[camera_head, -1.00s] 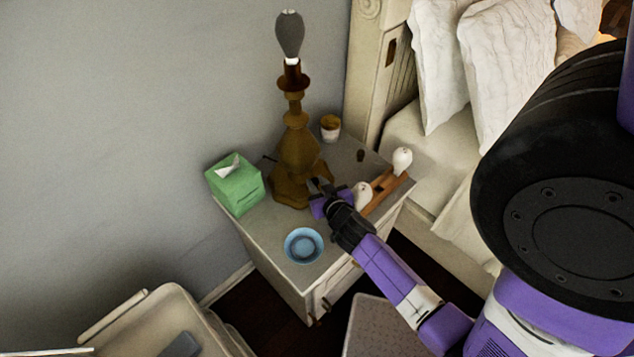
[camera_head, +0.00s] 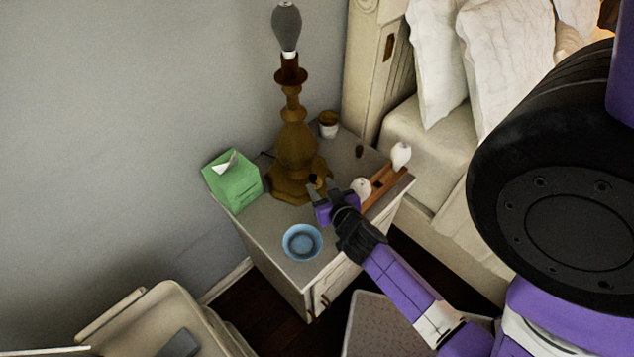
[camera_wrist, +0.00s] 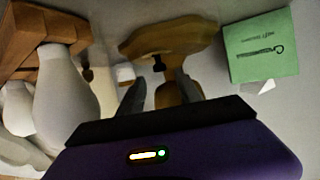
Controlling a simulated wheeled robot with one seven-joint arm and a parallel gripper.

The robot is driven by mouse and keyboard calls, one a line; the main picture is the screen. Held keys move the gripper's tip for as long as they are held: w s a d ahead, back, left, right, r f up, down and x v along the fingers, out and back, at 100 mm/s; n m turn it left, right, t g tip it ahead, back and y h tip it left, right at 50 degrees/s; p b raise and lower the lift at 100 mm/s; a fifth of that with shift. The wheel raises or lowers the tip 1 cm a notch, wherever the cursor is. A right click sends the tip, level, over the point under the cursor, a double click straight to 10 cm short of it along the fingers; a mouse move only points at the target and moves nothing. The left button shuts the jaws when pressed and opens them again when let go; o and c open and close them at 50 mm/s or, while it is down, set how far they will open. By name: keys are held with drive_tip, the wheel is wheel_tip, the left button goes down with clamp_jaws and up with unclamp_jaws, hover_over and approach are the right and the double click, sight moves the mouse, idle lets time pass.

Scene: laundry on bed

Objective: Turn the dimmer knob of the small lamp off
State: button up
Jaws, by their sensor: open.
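The small lamp (camera_head: 297,150) stands on the nightstand, with a brown turned base and a bare grey bulb. Its dimmer knob (camera_head: 315,179) is a small dark piece low on the front of the base. In the wrist view the knob (camera_wrist: 158,63) shows dark against the brown lamp base (camera_wrist: 176,36). My gripper (camera_head: 320,186) is open at the front of the base. In the wrist view its two fingers (camera_wrist: 160,88) point at the base, with the knob in line with the gap between them. I cannot tell whether they touch it.
A green tissue box (camera_head: 234,182) stands left of the lamp, and a blue bowl (camera_head: 302,242) sits in front. A wooden holder with white pieces (camera_head: 386,186) lies close right of my gripper. A cup (camera_head: 328,124) stands behind. The bed (camera_head: 425,145) is at right.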

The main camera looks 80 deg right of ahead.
drive_tip(key=v, duration=0.3)
idle(0.7)
drive_tip(key=w+a+r+n+t+y, duration=0.3)
drive_tip(key=a+r+n+t, duration=0.3)
drive_tip(key=a+r, duration=0.6)
drive_tip(key=s+a+r+n+y, duration=0.2)
drive_tip(key=s+a+r+y, duration=0.1)
drive_tip(key=a, duration=0.5)
drive_tip(key=s+a+r+n+y, duration=0.2)
drive_tip(key=s+a, duration=0.4)
drive_tip(key=a, duration=0.3)
drive_tip(key=r+y, duration=0.1)
drive_tip(key=y, duration=0.1)
drive_tip(key=shift+a+r+n+t+y, duration=0.3)
drive_tip(key=shift+r+t+y, duration=0.1)
